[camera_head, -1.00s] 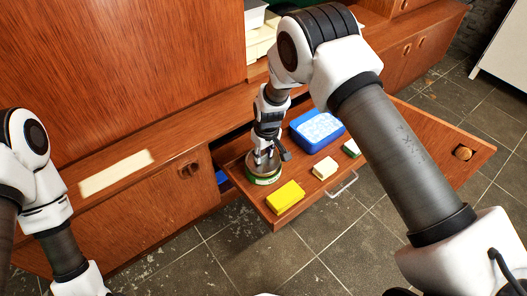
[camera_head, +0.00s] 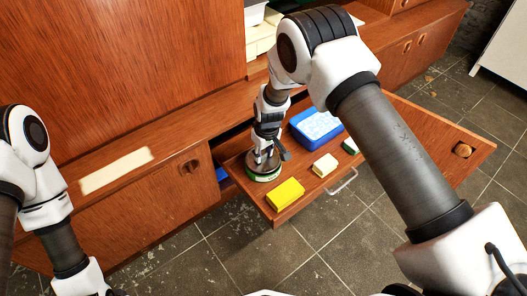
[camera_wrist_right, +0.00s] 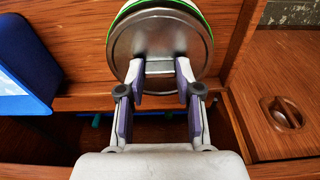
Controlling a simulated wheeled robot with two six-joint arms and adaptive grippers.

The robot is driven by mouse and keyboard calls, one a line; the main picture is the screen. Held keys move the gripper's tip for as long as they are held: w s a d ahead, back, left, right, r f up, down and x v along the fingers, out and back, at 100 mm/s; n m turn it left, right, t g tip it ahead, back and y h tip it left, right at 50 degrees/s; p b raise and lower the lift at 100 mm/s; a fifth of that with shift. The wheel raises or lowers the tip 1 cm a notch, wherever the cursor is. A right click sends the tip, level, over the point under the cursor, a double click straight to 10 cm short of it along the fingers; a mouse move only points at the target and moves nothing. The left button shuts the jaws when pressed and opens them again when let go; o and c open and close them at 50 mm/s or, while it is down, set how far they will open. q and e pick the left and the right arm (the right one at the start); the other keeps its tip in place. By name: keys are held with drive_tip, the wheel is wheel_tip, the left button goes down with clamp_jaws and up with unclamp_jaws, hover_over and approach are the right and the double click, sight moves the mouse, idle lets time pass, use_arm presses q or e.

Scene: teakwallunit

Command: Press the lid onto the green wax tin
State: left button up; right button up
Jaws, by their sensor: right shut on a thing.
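The green wax tin (camera_head: 265,178) stands upright in the left part of the pulled-out drawer. The round grey metal lid (camera_head: 254,167) lies over its top. In the right wrist view the lid (camera_wrist_right: 128,45) covers most of the tin's mouth, with the tin's green and white rim (camera_wrist_right: 206,20) showing past its edge. I cannot tell whether the lid is fully seated. My right gripper (camera_head: 264,159) points down at the lid; its fingers (camera_wrist_right: 160,80) are shut on the small raised grip in the lid's middle. My left gripper is out of view; only its arm shows at the left.
In the drawer (camera_head: 258,205) a yellow block (camera_head: 286,194) lies just in front of the tin, with a cream block (camera_head: 325,165) and a blue container (camera_head: 316,129) to the right.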

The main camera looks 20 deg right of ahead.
drive_tip(key=shift+f+p, duration=0.15)
drive_tip(key=shift+p, duration=0.45)
idle(1.5)
drive_tip(key=o, duration=1.4)
wheel_tip(320, 180, up, 7)
drive_tip(key=p, duration=0.6)
clamp_jaws()
drive_tip(key=shift+f, duration=0.15)
idle(0.9)
